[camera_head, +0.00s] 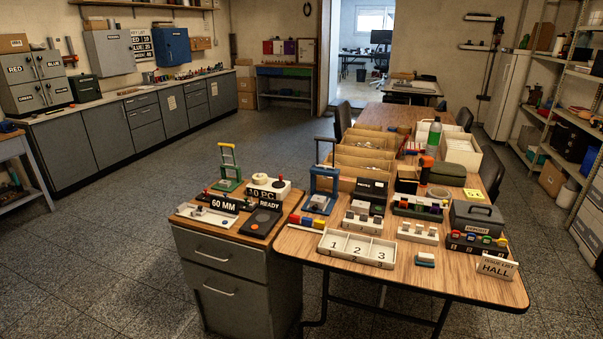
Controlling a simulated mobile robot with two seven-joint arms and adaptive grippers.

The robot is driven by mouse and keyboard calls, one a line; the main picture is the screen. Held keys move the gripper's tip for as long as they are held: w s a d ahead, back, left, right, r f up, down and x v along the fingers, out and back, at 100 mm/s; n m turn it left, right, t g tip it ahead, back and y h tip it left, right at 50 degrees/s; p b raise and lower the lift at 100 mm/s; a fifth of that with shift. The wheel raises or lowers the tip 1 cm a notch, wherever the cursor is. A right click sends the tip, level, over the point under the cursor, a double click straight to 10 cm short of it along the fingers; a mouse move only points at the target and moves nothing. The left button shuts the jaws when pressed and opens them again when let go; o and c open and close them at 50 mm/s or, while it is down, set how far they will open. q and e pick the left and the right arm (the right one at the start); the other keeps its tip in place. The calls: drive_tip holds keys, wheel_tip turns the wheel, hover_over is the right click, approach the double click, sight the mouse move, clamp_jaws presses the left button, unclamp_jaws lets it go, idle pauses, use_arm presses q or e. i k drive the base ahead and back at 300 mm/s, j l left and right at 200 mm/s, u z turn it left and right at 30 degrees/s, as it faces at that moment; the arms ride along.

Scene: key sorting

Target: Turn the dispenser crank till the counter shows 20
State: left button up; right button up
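A white device (266,187) with a round cream disc on top and a small red knob stands on the small grey cabinet; it may be the dispenser, but I cannot clearly make out a crank. A black display (262,195) at its front appears to read "0 PC"; its first character is hard to make out. A "READY" sign (271,204) sits just below it, above a dark grey pad (262,220). Neither of my grippers shows in the head view.
On the same cabinet top (240,236) stand a green press (229,168), a "60 MM" sign (224,205) and a white fixture (207,217). The wooden table (450,278) at right holds a blue press (322,190) and a numbered tray (357,249). Floor at left is clear.

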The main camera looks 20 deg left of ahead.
sight(278, 185)
drive_tip(key=j+z, duration=1)
drive_tip(key=j, duration=0.75)
drive_tip(key=k, duration=0.05)
